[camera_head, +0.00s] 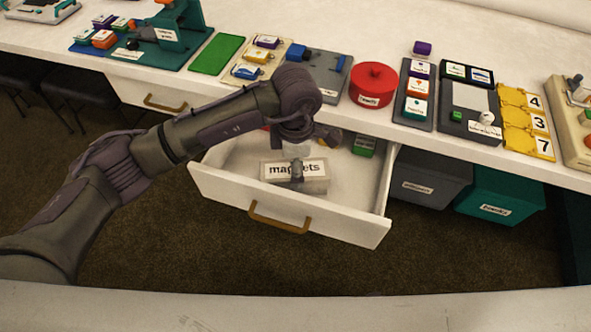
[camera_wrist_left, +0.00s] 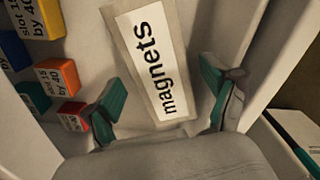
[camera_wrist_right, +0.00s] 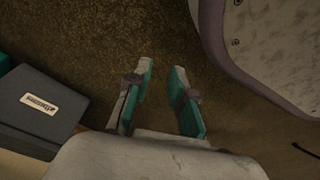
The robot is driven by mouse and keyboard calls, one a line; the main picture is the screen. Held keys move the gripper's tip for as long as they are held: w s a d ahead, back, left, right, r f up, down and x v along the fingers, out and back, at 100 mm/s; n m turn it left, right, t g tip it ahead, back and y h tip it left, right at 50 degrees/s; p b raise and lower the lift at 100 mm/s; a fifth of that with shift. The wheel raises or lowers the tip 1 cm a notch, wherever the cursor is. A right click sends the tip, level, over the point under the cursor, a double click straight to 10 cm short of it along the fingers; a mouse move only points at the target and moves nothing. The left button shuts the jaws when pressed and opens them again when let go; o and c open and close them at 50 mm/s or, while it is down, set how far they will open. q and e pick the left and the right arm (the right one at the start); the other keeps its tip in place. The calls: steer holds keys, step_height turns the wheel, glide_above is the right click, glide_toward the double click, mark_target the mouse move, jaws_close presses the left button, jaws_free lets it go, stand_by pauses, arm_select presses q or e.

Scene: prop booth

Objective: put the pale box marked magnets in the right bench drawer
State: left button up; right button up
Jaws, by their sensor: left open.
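The pale box marked magnets (camera_head: 312,186) lies inside the open right bench drawer (camera_head: 345,226), label facing up. In the left wrist view the box (camera_wrist_left: 150,60) lies between and beyond the fingertips, with a gap on each side. My left gripper (camera_head: 297,172) reaches down into the drawer over the box and hides part of its label. The left gripper (camera_wrist_left: 165,88) is open, and no contact with the box shows. My right gripper (camera_wrist_right: 161,70) is open and empty above the carpet; it is outside the head view.
Coloured blocks, including an orange one (camera_wrist_left: 58,76), lie in the drawer beside the box. A closed drawer (camera_head: 125,92) is at left. A grey bin (camera_head: 430,178) and a teal bin (camera_head: 500,190) stand under the bench. A red round container (camera_head: 374,84) and trays crowd the benchtop.

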arm_select(q)
step_height(320, 180, up, 9)
arm_select(e)
steer(key=shift+s+f, duration=0.6)
steer(key=shift+s, duration=0.05)
stand_by(0.8)
